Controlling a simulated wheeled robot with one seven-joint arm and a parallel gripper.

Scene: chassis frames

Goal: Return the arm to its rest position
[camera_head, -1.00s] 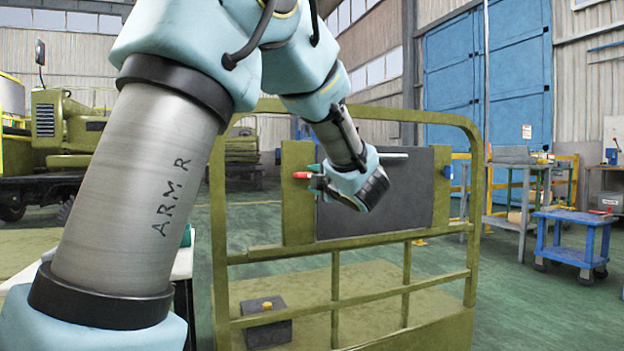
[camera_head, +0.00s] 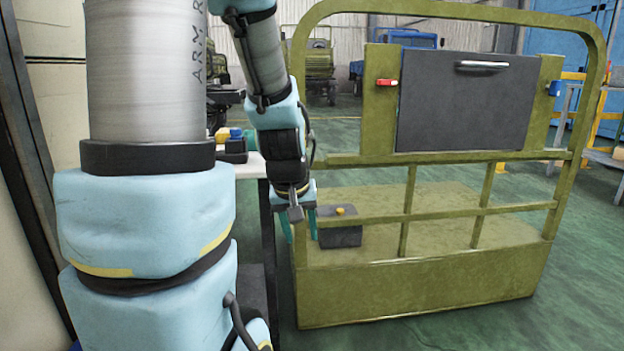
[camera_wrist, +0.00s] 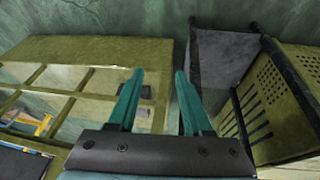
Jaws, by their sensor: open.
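My gripper (camera_head: 300,224) hangs at the end of my folded arm, left of centre in the head view, pointing down. In the wrist view my gripper (camera_wrist: 157,98) shows two teal fingers spread apart with nothing between them. It is in front of the lower left part of an olive-green chassis frame (camera_head: 420,285), and looks apart from it. The frame carries a dark panel (camera_head: 455,105) with a silver handle (camera_head: 482,65), and a red-tipped part (camera_head: 387,82) on its left post.
A dark grey box with a yellow knob (camera_head: 340,230) sits on the frame's base, right beside my gripper. A white-topped table (camera_head: 250,166) with small coloured items stands behind my arm. A blue part (camera_head: 555,88) is on the right post. Green floor (camera_head: 590,290) is clear at right.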

